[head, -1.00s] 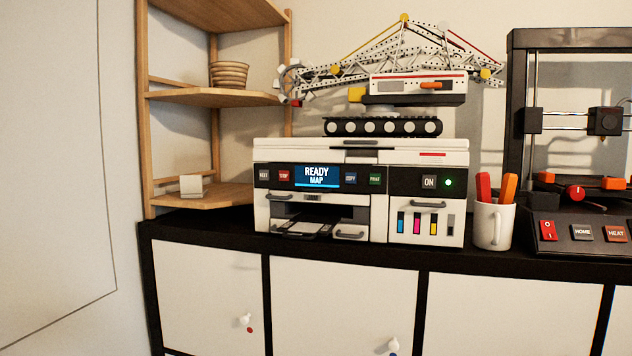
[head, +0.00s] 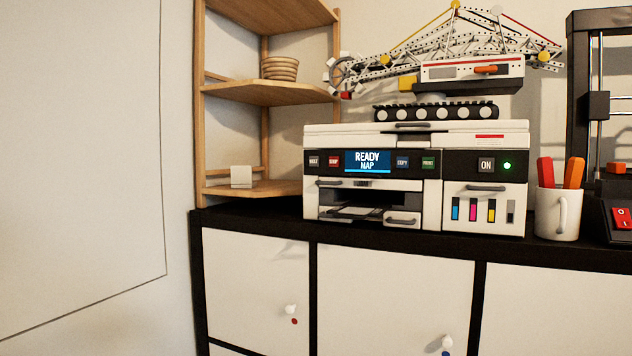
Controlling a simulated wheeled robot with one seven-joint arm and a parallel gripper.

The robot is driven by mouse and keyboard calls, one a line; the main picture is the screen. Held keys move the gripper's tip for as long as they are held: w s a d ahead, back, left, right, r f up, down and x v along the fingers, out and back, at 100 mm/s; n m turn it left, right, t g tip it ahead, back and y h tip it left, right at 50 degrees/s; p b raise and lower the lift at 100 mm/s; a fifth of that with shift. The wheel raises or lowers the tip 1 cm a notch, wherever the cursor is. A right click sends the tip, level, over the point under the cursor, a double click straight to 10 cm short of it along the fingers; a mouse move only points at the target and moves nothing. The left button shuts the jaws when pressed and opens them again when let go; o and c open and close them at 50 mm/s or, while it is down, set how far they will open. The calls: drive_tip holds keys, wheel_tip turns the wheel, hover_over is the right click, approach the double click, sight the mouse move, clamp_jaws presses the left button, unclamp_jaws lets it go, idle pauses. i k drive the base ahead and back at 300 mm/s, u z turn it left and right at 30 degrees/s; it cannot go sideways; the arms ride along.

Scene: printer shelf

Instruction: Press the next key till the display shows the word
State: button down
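The white and black printer (head: 415,190) stands on the black cabinet top. Its blue display (head: 368,162) reads "READY" with "MAP" below it. Left of the display are a grey key (head: 314,161), whose small label looks like "NEXT", and a red "STOP" key (head: 334,161). Right of it are a blue "COPY" key (head: 402,162) and a green key (head: 428,162), label too small to read surely. An "ON" key (head: 486,165) sits beside a lit green lamp (head: 507,166). My gripper is not in view.
A crane model (head: 450,75) stands on the printer. A wooden corner shelf (head: 262,92) is at left, a white mug (head: 558,213) with red and orange items at right, then a black machine (head: 590,110). White doors (head: 393,295) lie below. No obstacle shows before the printer.

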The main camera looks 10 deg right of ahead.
sight(313, 161)
drive_tip(key=u, duration=1.05)
drive_tip(key=i, duration=0.35)
drive_tip(key=u, duration=0.2)
